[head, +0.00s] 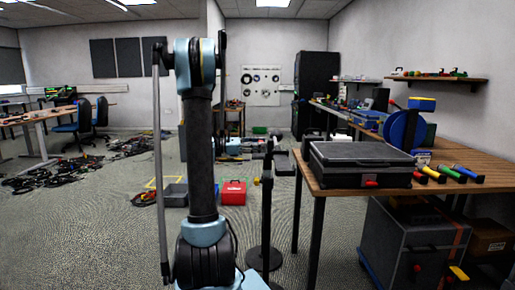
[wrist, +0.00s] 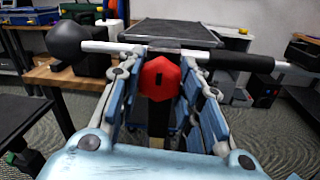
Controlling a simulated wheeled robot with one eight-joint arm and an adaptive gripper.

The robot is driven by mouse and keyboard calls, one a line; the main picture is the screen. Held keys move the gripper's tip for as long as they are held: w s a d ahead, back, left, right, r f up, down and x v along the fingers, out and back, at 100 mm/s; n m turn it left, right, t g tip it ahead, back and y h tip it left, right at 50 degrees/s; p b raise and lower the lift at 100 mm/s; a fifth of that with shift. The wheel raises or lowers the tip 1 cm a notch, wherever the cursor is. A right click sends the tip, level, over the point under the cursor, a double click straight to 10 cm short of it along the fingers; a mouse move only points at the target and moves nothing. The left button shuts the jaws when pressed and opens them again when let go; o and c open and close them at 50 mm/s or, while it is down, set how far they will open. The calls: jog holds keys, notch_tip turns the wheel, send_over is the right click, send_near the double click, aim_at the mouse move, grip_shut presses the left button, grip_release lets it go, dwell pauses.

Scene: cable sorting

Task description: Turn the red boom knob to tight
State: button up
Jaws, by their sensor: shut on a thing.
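The red boom knob (wrist: 160,78), a faceted red piece, sits between the two fingers of my gripper (wrist: 164,62) in the wrist view. The fingers are shut on it from the left and right sides. Behind the knob a pale boom rod (wrist: 112,47) runs across the picture, with a round black end (wrist: 77,41) at the left and a black sleeve (wrist: 242,62) to the right. In the head view a black upright stand (head: 266,215) shows beyond my arm; I cannot make out the knob there. No tight mark is readable.
A wooden table (head: 467,184) with a dark grey case (head: 362,152) and coloured-handled tools stands at the right. A red box (head: 233,193) is on the floor near the stand. Cable heaps (head: 62,174) lie on the left floor, with open carpet between.

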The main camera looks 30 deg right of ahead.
jog(key=o, duration=1.1)
jog(key=shift+w, duration=0.1)
jog(key=v, duration=1.2)
jog(key=shift+f, duration=0.1)
